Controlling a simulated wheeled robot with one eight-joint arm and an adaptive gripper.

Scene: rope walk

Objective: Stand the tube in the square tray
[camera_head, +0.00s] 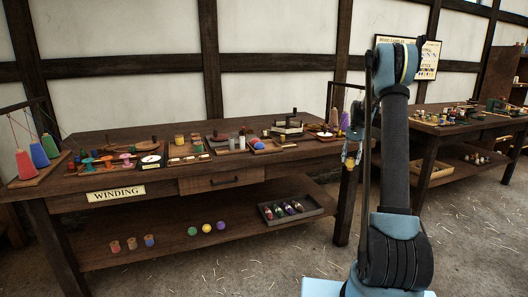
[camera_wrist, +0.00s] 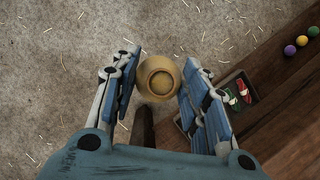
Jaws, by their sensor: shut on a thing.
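My gripper (camera_wrist: 160,85) is shut on a tan, round-ended tube (camera_wrist: 158,76), seen nearly end-on between the two fingers in the wrist view. In the head view my gripper (camera_head: 351,150) hangs beside the right end of the winding table, with a small yellow part of the tube (camera_head: 350,161) showing. The tube is clear of the table, over the floor. Several small trays stand on the tabletop, among them one with pale upright pieces (camera_head: 232,150) and one with coloured balls (camera_head: 263,149). I cannot tell which is the square tray.
The winding table (camera_head: 150,190) is crowded on top with spools, cones and small pieces. Its lower shelf holds a spool tray (camera_head: 318,210), balls and small spools. A second cluttered table (camera_head: 440,130) stands right. Straw-strewn floor (camera_head: 250,270) is open in front.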

